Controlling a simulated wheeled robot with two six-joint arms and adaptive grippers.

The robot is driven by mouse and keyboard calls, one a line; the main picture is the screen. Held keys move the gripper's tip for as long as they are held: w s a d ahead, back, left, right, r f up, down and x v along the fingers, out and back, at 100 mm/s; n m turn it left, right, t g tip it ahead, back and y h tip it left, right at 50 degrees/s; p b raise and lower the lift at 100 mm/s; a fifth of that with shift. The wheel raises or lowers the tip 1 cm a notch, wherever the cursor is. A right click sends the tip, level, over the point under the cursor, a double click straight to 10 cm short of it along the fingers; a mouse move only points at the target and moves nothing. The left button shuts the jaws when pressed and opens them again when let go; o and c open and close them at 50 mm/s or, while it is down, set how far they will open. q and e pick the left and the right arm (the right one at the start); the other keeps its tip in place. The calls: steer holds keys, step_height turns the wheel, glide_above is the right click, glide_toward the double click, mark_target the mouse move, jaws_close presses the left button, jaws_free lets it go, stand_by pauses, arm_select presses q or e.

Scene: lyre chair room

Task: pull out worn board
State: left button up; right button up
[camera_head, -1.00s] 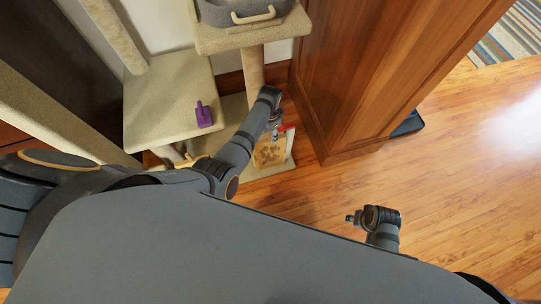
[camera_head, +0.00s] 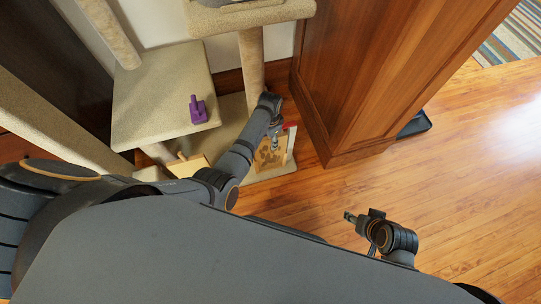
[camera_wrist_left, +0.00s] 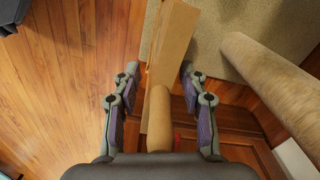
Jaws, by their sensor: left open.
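The worn board (camera_head: 268,158) is a tan panel with darker marks, standing low by the cat tree's base. In the left wrist view the board (camera_wrist_left: 174,45) shows nearly edge-on, with a rounded tan handle-like piece (camera_wrist_left: 158,120) below it. My left gripper (camera_head: 274,130) is at the board's top in the head view. In the wrist view my left gripper (camera_wrist_left: 159,76) is open, with a finger on each side of the board and the rounded piece. Contact cannot be told. My right gripper (camera_head: 349,216) is over open floor, away from the board.
A carpeted cat tree platform (camera_head: 155,95) holds a purple brush-like object (camera_head: 198,110). A carpeted post (camera_head: 251,65) rises behind my left arm. A wooden cabinet (camera_head: 370,65) stands close to the right. The wooden floor (camera_head: 460,180) is clear further right.

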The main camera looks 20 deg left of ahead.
arm_select(q)
steer(key=shift+c, duration=0.4)
jaws_close()
steer(key=shift+r+p, duration=0.65)
steer(key=shift+p, duration=0.25)
